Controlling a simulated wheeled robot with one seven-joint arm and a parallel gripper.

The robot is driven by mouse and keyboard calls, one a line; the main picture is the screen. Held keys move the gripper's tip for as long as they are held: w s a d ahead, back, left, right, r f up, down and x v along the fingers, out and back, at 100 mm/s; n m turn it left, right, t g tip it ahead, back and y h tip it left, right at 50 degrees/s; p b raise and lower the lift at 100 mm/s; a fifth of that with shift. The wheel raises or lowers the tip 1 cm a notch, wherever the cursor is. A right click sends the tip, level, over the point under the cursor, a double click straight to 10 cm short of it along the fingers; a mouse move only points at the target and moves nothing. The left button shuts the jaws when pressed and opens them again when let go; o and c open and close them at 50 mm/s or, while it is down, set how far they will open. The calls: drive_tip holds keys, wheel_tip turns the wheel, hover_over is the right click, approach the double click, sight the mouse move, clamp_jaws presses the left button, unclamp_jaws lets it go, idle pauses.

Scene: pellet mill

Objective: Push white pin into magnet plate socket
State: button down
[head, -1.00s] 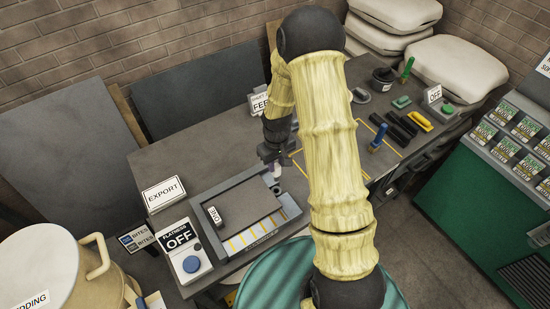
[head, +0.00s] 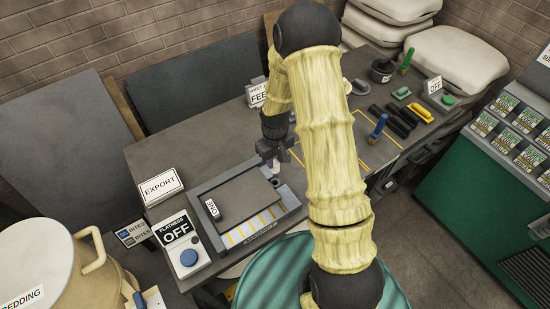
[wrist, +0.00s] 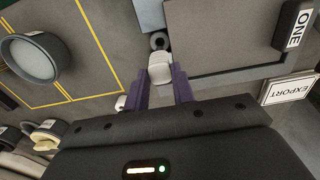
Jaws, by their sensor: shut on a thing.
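The white pin (wrist: 160,69) is held between the two purple finger pads of my gripper (wrist: 161,88) in the wrist view. The fingers are shut on it. A dark round socket (wrist: 158,41) shows just beyond the pin's tip, on a grey strip beside the large plate. In the head view my gripper (head: 273,156) is over the far right corner of the grey tray frame (head: 290,198), with the pin (head: 275,169) below it. The grey plate marked ONE (head: 248,192) lies in the frame. I cannot tell whether the pin touches the socket.
The EXPORT sign (head: 161,187) and the FLATNESS OFF box (head: 181,245) stand left of the frame. A blue-handled tool (head: 379,127) and black bars (head: 396,122) are at the right. A grey round cup (wrist: 37,58) shows in the wrist view. The bench's left back is clear.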

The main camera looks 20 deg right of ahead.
sight(275, 177)
drive_tip(key=shift+f+b, duration=1.15)
drive_tip(key=shift+f, duration=0.5)
drive_tip(key=shift+f+b, duration=1.95)
drive_tip(key=shift+f, duration=0.45)
idle(2.9)
idle(0.3)
drive_tip(key=c, duration=0.6)
unclamp_jaws()
